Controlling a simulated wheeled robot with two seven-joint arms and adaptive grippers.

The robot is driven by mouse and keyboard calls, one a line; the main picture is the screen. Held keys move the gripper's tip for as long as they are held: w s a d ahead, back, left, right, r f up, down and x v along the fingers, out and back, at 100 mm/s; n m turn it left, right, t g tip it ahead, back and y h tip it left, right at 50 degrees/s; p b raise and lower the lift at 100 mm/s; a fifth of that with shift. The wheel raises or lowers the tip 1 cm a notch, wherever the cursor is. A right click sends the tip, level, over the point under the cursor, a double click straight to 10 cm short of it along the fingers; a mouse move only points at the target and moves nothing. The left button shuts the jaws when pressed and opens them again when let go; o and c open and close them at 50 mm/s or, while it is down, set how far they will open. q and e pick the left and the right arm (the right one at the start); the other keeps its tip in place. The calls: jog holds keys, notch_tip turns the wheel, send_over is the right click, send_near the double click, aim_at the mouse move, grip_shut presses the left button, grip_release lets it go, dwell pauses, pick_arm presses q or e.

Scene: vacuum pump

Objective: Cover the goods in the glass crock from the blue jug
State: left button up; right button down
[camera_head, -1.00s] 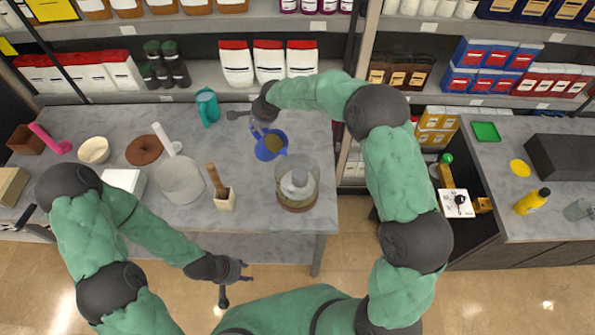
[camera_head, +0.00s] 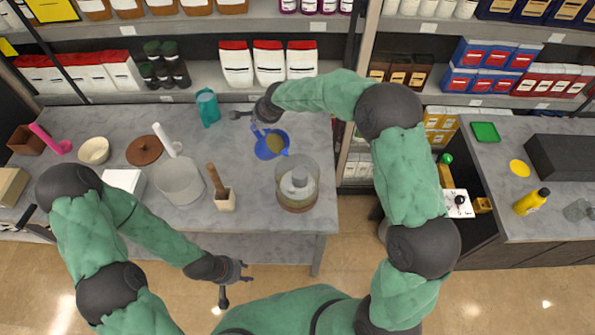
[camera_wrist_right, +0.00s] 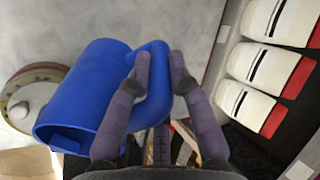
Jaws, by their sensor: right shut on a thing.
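The blue jug (camera_head: 266,152) is in my right gripper (camera_head: 257,124), behind and left of the glass crock (camera_head: 311,176). An olive-brown content shows inside the jug in the head view. In the right wrist view, the gripper's fingers (camera_wrist_right: 160,72) are shut around the handle of the jug (camera_wrist_right: 88,92). The crock stands on the grey table with greenish goods low down and a pale, knobbed piece (camera_head: 299,183) inside. My left gripper (camera_head: 235,285) is open and empty in front of the table.
A wooden-handled tool in a pale block (camera_head: 225,200) and a translucent tub (camera_head: 180,181) stand left of the crock. A teal jug (camera_head: 208,107) stands behind. Shelves (camera_head: 220,75) of packages line the back. The table's right edge is close to the crock.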

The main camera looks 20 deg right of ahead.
jog(key=shift+s+r, duration=0.1)
jog(key=shift+r, duration=0.2)
